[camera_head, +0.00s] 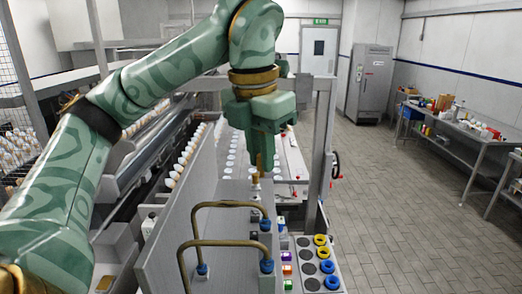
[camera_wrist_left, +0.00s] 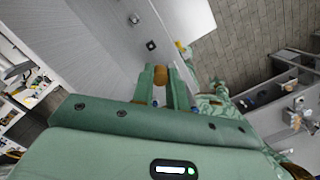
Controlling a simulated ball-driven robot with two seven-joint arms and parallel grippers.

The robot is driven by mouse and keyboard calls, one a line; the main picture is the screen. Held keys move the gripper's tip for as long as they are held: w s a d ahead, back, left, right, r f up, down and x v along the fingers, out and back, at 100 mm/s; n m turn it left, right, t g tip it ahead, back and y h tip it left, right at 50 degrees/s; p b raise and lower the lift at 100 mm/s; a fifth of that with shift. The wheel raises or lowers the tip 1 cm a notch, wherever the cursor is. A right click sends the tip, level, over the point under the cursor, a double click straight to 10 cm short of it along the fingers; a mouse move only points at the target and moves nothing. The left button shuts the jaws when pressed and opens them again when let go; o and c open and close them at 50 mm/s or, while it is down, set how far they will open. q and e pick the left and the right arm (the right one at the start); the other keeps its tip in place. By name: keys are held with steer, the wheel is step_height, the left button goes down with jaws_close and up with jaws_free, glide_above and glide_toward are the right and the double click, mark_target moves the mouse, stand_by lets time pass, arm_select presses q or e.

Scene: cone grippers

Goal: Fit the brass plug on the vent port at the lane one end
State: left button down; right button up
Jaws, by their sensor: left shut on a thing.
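My left gripper (camera_head: 260,153) points down above the machine in the head view. It is shut on the brass plug (camera_head: 258,164), a small brass-coloured piece held upright between the fingertips. The plug also shows between the fingers in the left wrist view (camera_wrist_left: 160,75). A small pale upright fitting (camera_head: 256,182) stands just below the plug and may be the vent port. I cannot tell whether the two touch. My right gripper is not in view.
Two bent brass-coloured pipe handles (camera_head: 222,242) rise in front of the gripper. A panel with blue and yellow rings (camera_head: 326,267) lies at the lower right. A grey upright post (camera_head: 322,140) stands right of the gripper. Rows of eggs (camera_head: 183,158) run on the left.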

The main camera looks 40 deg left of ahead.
arm_select(q)
steer(key=shift+r+p, duration=0.55)
steer(key=shift+r, duration=0.7)
steer(key=shift+f, duration=0.1)
